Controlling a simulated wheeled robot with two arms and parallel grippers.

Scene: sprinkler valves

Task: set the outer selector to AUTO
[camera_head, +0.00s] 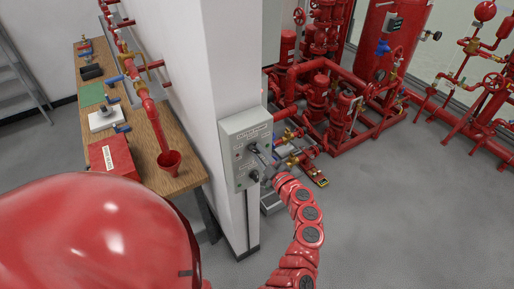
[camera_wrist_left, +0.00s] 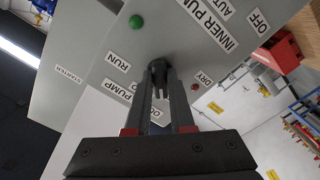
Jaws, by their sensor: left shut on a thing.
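A grey control panel (camera_head: 246,145) is fixed to the white pillar, with a dark knob low on it (camera_head: 254,175). Which position the held knob points to cannot be told. My right gripper is out of view.
A green lamp (camera_wrist_left: 136,21) and a red lamp (camera_wrist_left: 194,86) sit near the held knob. A wooden workbench (camera_head: 185,178) with a red box (camera_head: 113,157) stands left of the pillar. Red pumps and pipes (camera_head: 318,100) stand behind. The grey floor at right is free.

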